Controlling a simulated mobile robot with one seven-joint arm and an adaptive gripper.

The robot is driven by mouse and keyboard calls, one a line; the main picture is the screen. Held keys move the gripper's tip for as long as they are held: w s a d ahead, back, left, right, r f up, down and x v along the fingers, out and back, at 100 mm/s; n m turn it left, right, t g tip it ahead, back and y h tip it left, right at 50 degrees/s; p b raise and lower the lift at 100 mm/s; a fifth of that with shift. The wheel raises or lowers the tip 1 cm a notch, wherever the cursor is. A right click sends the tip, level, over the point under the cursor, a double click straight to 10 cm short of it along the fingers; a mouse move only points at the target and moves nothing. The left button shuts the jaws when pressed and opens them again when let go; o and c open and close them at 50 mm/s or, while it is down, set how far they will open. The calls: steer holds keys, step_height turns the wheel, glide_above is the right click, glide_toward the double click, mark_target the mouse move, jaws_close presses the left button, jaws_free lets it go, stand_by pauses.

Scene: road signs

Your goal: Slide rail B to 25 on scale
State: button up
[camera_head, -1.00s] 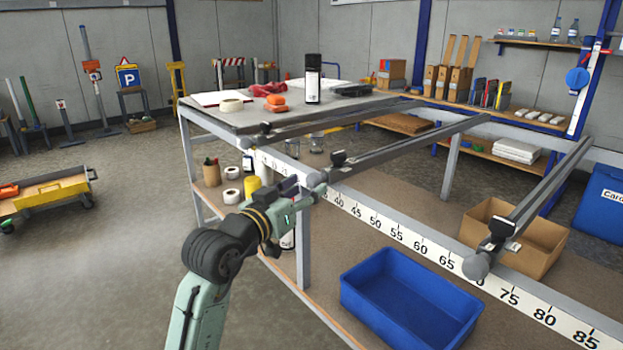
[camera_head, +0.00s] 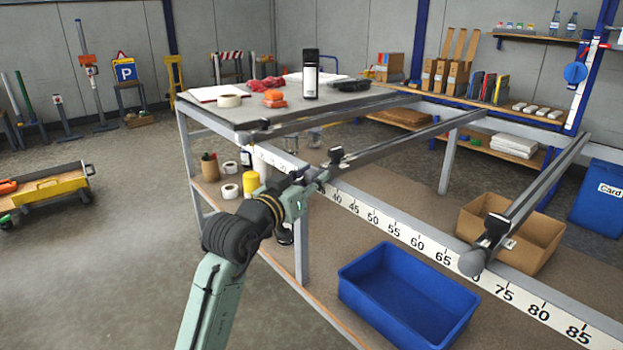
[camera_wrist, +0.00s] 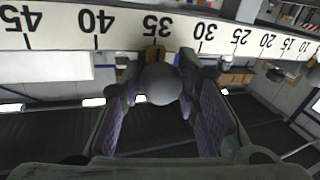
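Three dark rails lie across the frame above the numbered scale (camera_head: 420,245). No letters can be read on them; the middle rail (camera_head: 400,142) is the one at my gripper. Its grey round end knob (camera_wrist: 161,83) shows in the wrist view just below the scale, between the 35 and 30 marks, nearer 35. My gripper (camera_wrist: 161,75) has a finger on each side of this knob, with no clear gap visible. In the head view the knob and fingertips are mostly hidden by my gripper (camera_head: 312,183).
The left rail (camera_head: 310,122) lies beside the grey tabletop (camera_head: 235,112). The right rail (camera_head: 535,195) ends in a knob near 70. A blue bin (camera_head: 400,300) and a cardboard box (camera_head: 540,240) sit on the shelf below.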

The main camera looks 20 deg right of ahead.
jaws_close()
stand_by(0.3)
